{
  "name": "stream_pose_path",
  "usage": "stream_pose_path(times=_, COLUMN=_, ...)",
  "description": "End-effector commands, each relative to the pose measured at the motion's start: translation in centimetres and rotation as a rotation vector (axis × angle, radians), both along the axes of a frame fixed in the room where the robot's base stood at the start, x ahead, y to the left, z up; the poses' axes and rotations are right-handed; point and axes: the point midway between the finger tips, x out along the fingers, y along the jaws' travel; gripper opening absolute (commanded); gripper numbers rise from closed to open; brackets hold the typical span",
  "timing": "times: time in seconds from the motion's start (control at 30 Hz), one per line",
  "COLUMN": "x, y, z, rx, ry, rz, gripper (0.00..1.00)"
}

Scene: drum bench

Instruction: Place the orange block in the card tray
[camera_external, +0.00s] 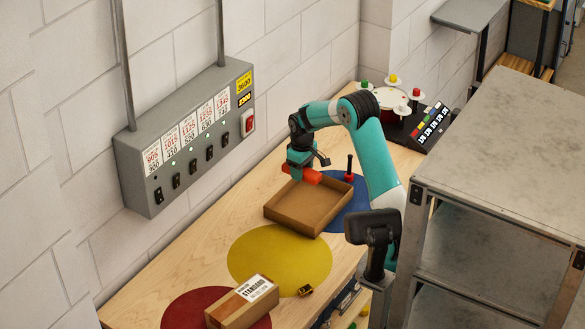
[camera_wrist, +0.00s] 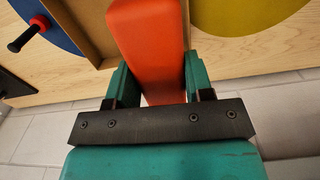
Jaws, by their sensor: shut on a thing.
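The orange block (camera_external: 301,192) is held in my gripper (camera_external: 299,180) above the back left part of the card tray in the outside view. The card tray (camera_external: 310,207) is a shallow brown open box on the bench, partly over the blue disc. In the wrist view my gripper (camera_wrist: 151,85) has its two teal fingers on either side of the orange block (camera_wrist: 150,45), which points away from the camera. A brown strip of the card tray (camera_wrist: 93,30) shows left of the block; the block hides much of the rest.
A black-handled peg with a red base (camera_external: 348,170) stands on the blue disc right behind the tray. A yellow disc (camera_external: 280,262) lies in front, with a small dark yellow item (camera_external: 305,290). A cardboard parcel (camera_external: 243,303) lies at the near end. A grey switch box (camera_external: 190,135) is on the wall.

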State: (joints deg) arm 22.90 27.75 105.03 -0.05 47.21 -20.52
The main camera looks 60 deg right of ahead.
Motion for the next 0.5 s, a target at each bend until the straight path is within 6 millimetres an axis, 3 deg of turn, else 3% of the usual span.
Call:
stream_pose_path(times=0.03, x=0.7, y=-2.0, z=-0.7, rx=-0.002, ry=-0.005, rz=0.002, gripper=0.23)
stream_pose_path(times=0.2, x=1.6, y=-6.2, z=0.5, rx=-0.001, ry=-0.002, rz=0.029, gripper=0.23)
stream_pose_path(times=0.37, x=1.7, y=-7.6, z=0.4, rx=0.001, ry=0.002, rz=0.04, gripper=0.23)
stream_pose_path(times=0.5, x=1.6, y=-7.6, z=-2.5, rx=0.004, ry=0.007, rz=0.041, gripper=0.23)
